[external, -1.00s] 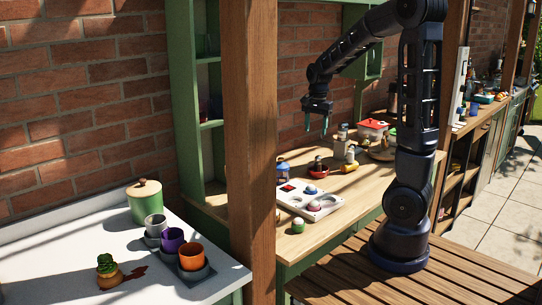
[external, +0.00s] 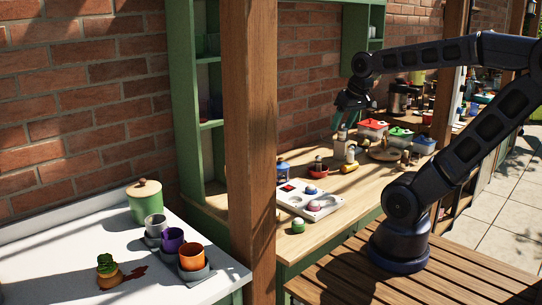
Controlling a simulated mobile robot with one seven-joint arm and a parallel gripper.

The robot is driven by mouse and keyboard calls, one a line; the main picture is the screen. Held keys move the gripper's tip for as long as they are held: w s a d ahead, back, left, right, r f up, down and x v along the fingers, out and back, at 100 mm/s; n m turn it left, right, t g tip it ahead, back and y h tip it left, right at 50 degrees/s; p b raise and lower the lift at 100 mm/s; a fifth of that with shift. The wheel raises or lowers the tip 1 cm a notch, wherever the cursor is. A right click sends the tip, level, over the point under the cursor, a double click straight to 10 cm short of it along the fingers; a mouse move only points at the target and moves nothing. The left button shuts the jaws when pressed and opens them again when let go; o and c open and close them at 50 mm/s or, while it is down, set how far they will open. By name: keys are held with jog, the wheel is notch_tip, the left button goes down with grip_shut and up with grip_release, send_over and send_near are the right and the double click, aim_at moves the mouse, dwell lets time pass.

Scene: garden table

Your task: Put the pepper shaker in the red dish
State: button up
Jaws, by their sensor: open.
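The small red dish (external: 318,171) is on the wooden table. A small dark-topped item (external: 318,160) shows at the dish; I cannot tell whether it stands in it or just behind it. Right of the dish is a group of small pale bottles or shakers, one with a grey top (external: 342,135) at the back and a pale one (external: 350,155) in front. They are too small to tell which is the pepper shaker. My gripper (external: 342,122) is open and points down just above the grey-topped one. Its fingertips are small and partly blend with the background.
A yellow item (external: 349,168) lies right of the dish. Lidded red (external: 372,129), green (external: 399,135) and blue boxes (external: 423,145) stand farther right, near a round board (external: 384,155).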

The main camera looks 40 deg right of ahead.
jog(key=shift+s+a+f+n, duration=0.1)
jog(key=shift+s+a+n, duration=0.2)
jog(key=shift+s, duration=0.3)
jog(key=shift+s+a+n, duration=0.2)
jog(key=shift+s+n, duration=0.2)
jog(key=shift+s, duration=0.15)
dwell(0.5)
